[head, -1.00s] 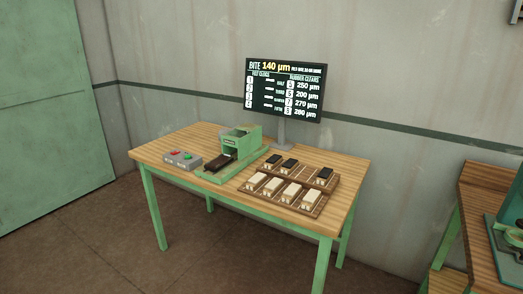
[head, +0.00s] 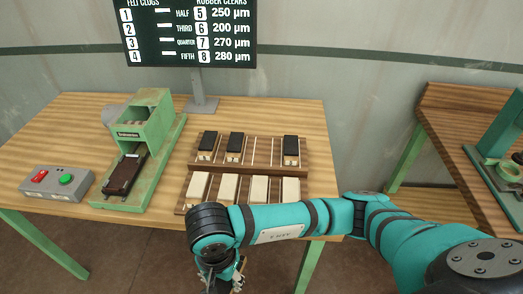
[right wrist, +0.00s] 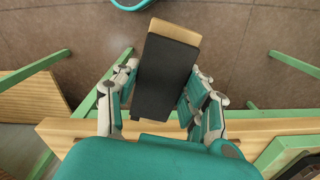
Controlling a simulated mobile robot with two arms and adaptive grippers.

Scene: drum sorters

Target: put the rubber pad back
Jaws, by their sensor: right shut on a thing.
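A rubber pad (right wrist: 165,75), black with a tan wooden end, sits between the fingers of my right gripper (right wrist: 163,95) in the right wrist view. In the head view my right gripper (head: 222,276) hangs in front of the table's front edge, partly hidden by its own wrist. The back rack (head: 262,165) carries black pads at its left (head: 207,146), second place (head: 235,147) and right end (head: 291,150). A bare place (head: 264,150) lies between the second and right-hand pads. My left gripper is out of view.
The front rack row holds several cream pads (head: 229,187), partly behind my right arm. A green machine (head: 145,120) with a dark brown block (head: 125,174) stands left of the racks. A button box (head: 57,183) is farther left. A screen (head: 188,35) stands behind.

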